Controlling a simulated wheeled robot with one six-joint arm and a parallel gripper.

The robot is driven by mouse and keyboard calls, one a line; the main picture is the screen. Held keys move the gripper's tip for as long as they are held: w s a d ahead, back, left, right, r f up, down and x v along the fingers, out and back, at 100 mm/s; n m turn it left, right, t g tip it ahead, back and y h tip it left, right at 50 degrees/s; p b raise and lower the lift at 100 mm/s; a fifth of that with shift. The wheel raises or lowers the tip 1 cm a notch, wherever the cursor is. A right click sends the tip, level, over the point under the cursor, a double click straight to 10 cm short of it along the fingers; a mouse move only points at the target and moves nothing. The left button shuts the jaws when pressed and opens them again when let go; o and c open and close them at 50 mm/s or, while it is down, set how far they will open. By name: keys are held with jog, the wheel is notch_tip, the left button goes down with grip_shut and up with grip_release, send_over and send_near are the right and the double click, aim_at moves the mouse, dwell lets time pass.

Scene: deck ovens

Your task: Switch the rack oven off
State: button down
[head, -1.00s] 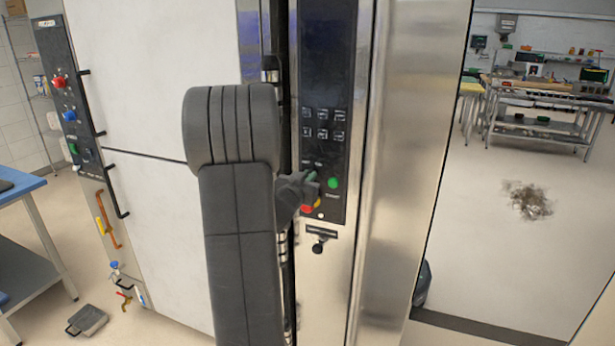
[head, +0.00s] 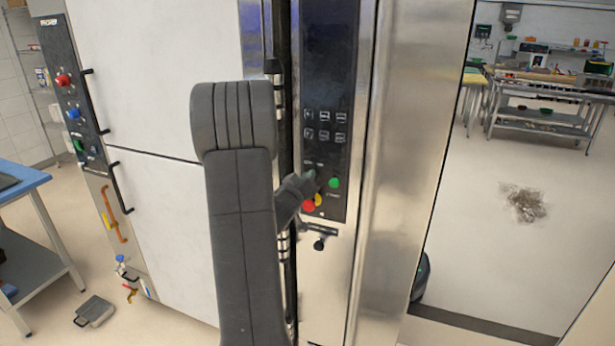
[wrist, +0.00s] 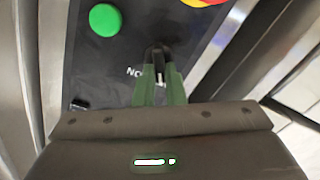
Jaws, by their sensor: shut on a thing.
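The rack oven's dark control panel (head: 327,75) is on the steel front in the middle of the head view. Low on it are a green button (head: 334,182) and a red button on a yellow surround (head: 308,205). In the wrist view the green button (wrist: 105,19) is at upper left and the red and yellow one (wrist: 205,2) is cut by the top edge. My gripper (head: 309,179) is at the panel, left of the green button. In the wrist view its green fingers (wrist: 158,80) are shut on a small black knob (wrist: 157,56). A white label beside it is partly hidden.
A black latch (head: 320,240) sticks out below the panel. A white oven (head: 150,90) with black handles stands to the left, and a blue-topped table (head: 22,185) at far left. A dark spill (head: 524,203) lies on the open floor at right.

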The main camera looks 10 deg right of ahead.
dwell(0.4)
jog(key=c, duration=1.5)
grip_release()
jog(key=shift+s, duration=0.1)
jog(key=b+v, duration=0.3)
jog(key=v, duration=1)
jog(key=shift+s+a, duration=0.25)
jog(key=shift+a, duration=0.05)
jog(key=p+x, duration=0.3)
jog(key=x, duration=1)
jog(key=shift+d, duration=0.1)
jog(key=shift+w+d, duration=0.25)
jog(key=shift+w, duration=0.1)
